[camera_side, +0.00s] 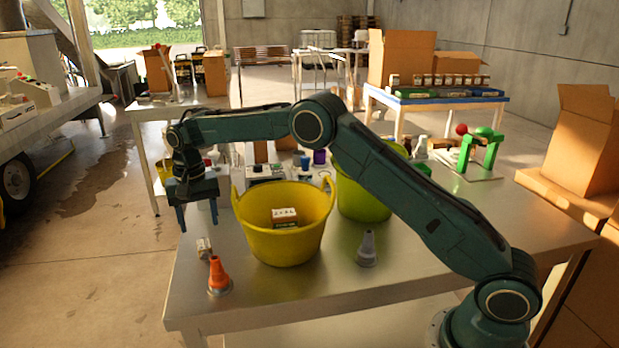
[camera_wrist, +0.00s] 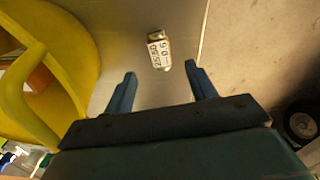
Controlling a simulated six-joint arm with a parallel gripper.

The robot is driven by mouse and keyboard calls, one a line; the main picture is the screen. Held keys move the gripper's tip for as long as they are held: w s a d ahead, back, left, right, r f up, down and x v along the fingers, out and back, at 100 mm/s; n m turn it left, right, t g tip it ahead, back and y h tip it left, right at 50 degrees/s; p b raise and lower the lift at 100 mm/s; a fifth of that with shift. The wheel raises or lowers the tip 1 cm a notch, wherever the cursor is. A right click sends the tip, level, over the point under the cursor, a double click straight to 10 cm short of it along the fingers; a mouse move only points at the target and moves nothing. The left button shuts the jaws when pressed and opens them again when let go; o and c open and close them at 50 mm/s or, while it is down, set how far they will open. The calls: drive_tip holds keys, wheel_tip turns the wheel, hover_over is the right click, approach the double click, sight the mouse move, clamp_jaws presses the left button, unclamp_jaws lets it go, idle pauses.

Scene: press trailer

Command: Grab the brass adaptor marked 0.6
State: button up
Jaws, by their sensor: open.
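A small adaptor (camera_wrist: 158,50) with a pale label lies on the steel table. In the wrist view the label seems to read 22.50 and 0.6, turned sideways, with short metal ends showing. In the side view the adaptor (camera_side: 203,247) is near the left edge of the table, just behind an orange cone. My gripper (camera_side: 198,214) is above the table, pointing down, its fingers apart and empty. In the wrist view the adaptor appears just beyond and between the fingertips of my gripper (camera_wrist: 160,70), apart from them.
A yellow tub (camera_side: 282,243) holding a labelled box (camera_side: 284,217) stands right of the gripper. The orange cone (camera_side: 218,275) and a grey cone (camera_side: 367,248) stand in front. A green tub (camera_side: 362,196) is behind. The table's front middle is clear.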

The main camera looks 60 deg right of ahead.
sight(203, 244)
drive_tip(key=shift+f, duration=1.1)
drive_tip(key=shift+f, duration=0.1)
drive_tip(key=shift+s+f, duration=0.1)
drive_tip(key=shift+f, duration=2.4)
drive_tip(key=shift+c, duration=0.3)
drive_tip(key=shift+r, duration=0.1)
drive_tip(key=c, duration=1.1)
